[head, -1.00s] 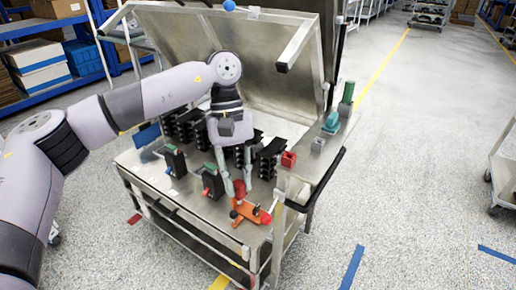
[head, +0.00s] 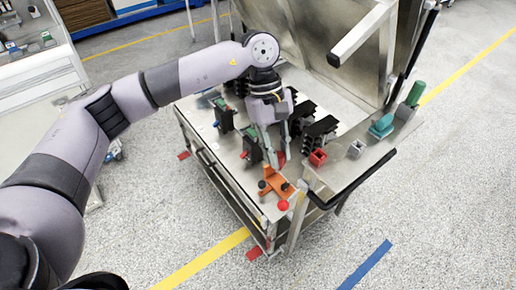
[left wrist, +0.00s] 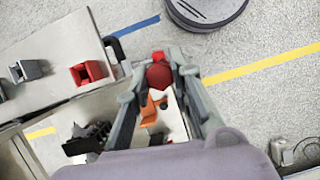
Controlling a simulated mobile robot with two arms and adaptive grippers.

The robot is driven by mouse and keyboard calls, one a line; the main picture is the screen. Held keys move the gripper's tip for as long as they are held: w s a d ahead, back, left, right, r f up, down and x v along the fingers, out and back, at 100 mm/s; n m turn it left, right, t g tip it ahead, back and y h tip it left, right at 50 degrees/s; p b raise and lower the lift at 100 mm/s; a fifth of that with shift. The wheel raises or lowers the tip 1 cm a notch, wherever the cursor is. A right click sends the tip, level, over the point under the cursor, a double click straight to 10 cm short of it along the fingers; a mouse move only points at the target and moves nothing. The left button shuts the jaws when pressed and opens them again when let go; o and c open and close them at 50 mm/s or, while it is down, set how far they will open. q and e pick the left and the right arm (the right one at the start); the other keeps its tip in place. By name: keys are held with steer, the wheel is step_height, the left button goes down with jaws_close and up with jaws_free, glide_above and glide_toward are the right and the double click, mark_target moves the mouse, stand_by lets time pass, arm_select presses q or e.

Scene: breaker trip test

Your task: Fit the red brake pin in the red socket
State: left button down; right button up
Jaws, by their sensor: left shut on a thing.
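My left gripper (head: 277,160) is shut on the red brake pin (head: 281,158) and holds it over the cart top, just behind the orange stand (head: 274,184). My right gripper is not in view.
A grey socket (head: 356,149), a teal block (head: 381,127) and a green piece (head: 415,94) stand along the side shelf. Black breakers (head: 319,133) stand behind the gripper. The raised lid (head: 320,45) is behind.

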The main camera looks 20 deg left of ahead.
arm_select(q)
steer(key=w+d+r+n+t+p, duration=0.5)
steer(key=d+r+n+p, duration=0.3)
steer(key=n, duration=0.5)
steer(key=shift+w+d+r+h, duration=0.4)
steer(key=shift+w+r, duration=0.2)
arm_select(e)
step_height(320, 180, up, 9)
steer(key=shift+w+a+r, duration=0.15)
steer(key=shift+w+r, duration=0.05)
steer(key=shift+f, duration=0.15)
arm_select(q)
step_height(320, 180, down, 6)
steer(key=b, duration=0.6)
steer(key=shift+r, duration=0.1)
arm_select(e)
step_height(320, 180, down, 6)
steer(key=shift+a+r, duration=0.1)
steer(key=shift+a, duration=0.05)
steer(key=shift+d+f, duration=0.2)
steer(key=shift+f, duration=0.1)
